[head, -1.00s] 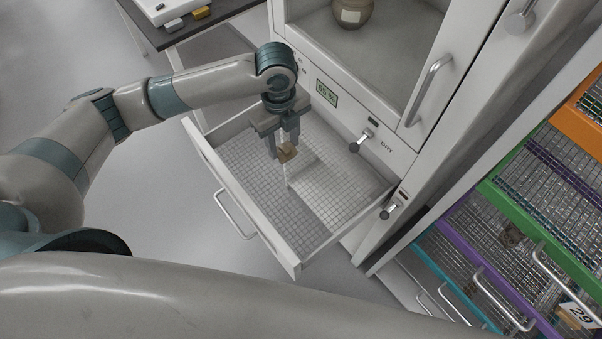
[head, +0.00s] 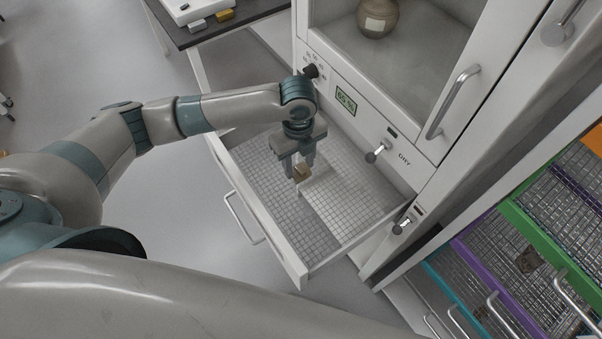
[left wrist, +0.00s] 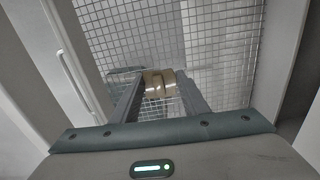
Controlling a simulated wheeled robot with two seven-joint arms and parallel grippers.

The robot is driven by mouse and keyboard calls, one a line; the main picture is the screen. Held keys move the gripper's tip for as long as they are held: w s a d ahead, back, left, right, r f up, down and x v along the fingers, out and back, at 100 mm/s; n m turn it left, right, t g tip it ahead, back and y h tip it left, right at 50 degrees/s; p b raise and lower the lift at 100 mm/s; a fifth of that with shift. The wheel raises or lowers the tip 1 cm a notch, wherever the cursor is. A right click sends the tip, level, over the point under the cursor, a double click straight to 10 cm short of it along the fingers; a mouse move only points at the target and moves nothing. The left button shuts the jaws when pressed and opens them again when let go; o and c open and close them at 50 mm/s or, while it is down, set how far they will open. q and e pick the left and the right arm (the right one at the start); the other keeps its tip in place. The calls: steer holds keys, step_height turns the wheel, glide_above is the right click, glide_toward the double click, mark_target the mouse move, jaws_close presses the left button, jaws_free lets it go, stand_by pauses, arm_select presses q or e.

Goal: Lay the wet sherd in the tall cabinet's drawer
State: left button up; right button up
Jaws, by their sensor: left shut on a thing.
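The tall cabinet's drawer (head: 257,222) is pulled open and has a wire mesh floor. My left gripper (head: 300,178) is inside the drawer's outline, pointing down above the mesh. It is shut on the tan sherd (head: 302,173), which also shows between the fingers in the left wrist view (left wrist: 158,84). Mesh shows around the sherd; I cannot tell how high above it the sherd hangs. The tall cabinet (head: 350,135) stands behind the drawer, with a dial and a green display on its front. My right gripper is not in view.
A round jar (head: 377,18) stands behind the cabinet's window. Mesh racks with green (head: 530,228) and purple edges stand at the right. A dark table (head: 240,12) with a white tray is at the upper left. Most of the drawer's floor is bare.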

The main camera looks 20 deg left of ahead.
mark_target(299, 166)
arm_select(q)
step_height(299, 166, down, 2)
steer(key=shift+f, duration=0.15)
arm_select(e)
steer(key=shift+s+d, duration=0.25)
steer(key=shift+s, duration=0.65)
arm_select(q)
steer(key=shift+f, duration=0.55)
steer(key=shift+f+p, duration=0.4)
steer(key=shift+f, duration=0.95)
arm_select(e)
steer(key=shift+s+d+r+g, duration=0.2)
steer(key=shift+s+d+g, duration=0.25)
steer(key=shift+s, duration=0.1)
arm_select(q)
steer(key=shift+f, duration=0.15)
steer(key=o, duration=1.1)
steer(key=shift+c, duration=0.2)
